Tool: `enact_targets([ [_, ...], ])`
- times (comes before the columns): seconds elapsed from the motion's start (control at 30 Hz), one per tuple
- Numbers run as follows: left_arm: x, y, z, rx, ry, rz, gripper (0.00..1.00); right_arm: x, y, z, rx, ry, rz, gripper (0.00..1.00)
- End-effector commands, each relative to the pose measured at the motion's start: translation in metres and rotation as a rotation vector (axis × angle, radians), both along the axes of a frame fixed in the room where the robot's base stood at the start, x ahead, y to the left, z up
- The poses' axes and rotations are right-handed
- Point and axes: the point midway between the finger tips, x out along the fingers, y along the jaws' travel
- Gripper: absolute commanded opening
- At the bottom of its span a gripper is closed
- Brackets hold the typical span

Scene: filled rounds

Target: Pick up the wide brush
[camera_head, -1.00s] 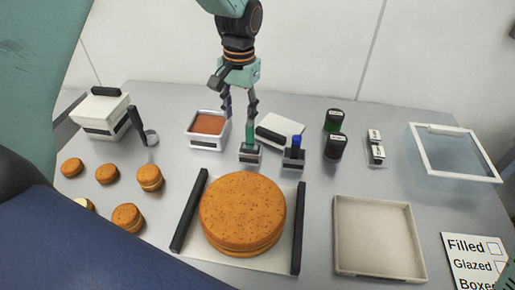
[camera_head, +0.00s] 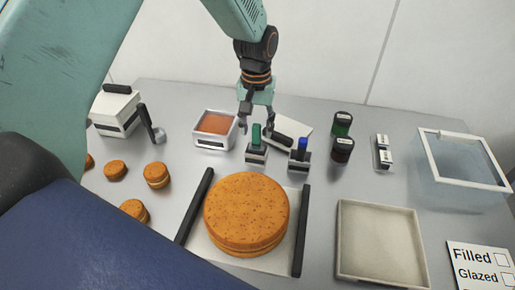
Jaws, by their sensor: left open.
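Two upright brush-like tools stand in small dark-and-pale blocks behind the big cake. One has a green handle (camera_head: 256,135), the other a blue handle (camera_head: 303,144). I cannot tell for sure which is the wide brush, as their lower ends are hidden. My left gripper (camera_head: 257,121) points down from above, open and empty. Its fingers are spread around or just above the top of the green handle; the exact depth is unclear. My right gripper is not in view.
A large round cake (camera_head: 245,210) lies on a board with two black bars. A white tub with orange-brown filling (camera_head: 214,124) stands left of the gripper. Dark jars (camera_head: 342,148), an empty beige tray (camera_head: 380,243) and a clear box (camera_head: 462,133) are to the right.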

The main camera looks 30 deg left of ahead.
Motion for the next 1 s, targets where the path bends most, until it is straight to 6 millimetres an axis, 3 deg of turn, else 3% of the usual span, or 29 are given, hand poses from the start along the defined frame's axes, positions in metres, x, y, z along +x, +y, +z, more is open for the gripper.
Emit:
enact_targets([
  [0.2,-0.002,-0.003,-0.030,0.000,0.003,-0.002,0.47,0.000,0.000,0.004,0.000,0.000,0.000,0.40],
  [0.53,-0.002,-0.003,-0.037,0.000,0.000,-0.001,0.47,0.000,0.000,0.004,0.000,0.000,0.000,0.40],
  [1.0,-0.002,-0.003,-0.036,0.000,0.001,-0.001,0.07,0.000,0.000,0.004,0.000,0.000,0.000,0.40],
])
